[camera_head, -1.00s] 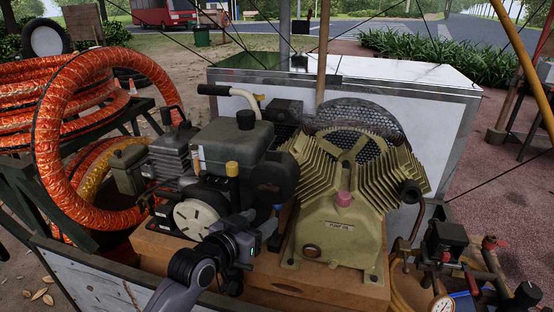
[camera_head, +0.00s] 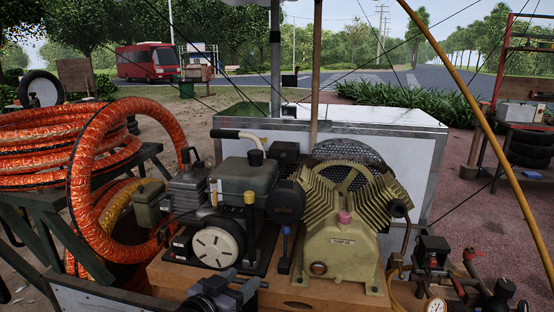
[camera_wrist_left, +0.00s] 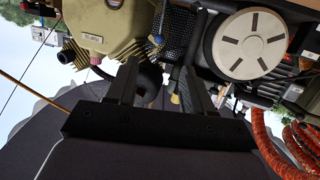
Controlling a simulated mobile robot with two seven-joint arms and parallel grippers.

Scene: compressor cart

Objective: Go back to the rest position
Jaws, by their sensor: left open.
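My left gripper (camera_head: 242,283) is at the bottom centre of the head view, in front of the wooden base (camera_head: 190,277) and below the engine. In the left wrist view its two dark fingers (camera_wrist_left: 160,72) stand apart with nothing held between them. The small blue-topped lever (camera_head: 286,236) stands between the engine (camera_head: 243,177) and the olive pump (camera_head: 342,235); its blue end also shows in the left wrist view (camera_wrist_left: 157,40), beyond the fingers. The left wrist view is upside down, with the white slotted disc (camera_wrist_left: 249,44) to the right. My right gripper is not in view.
Orange hose coils (camera_head: 60,145) stand at the left on a dark frame. A gauge (camera_head: 435,305) and valves (camera_head: 433,250) are at the lower right. A white metal box (camera_head: 412,165) stands behind the pump. A yellow pole (camera_head: 480,110) slants down the right side.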

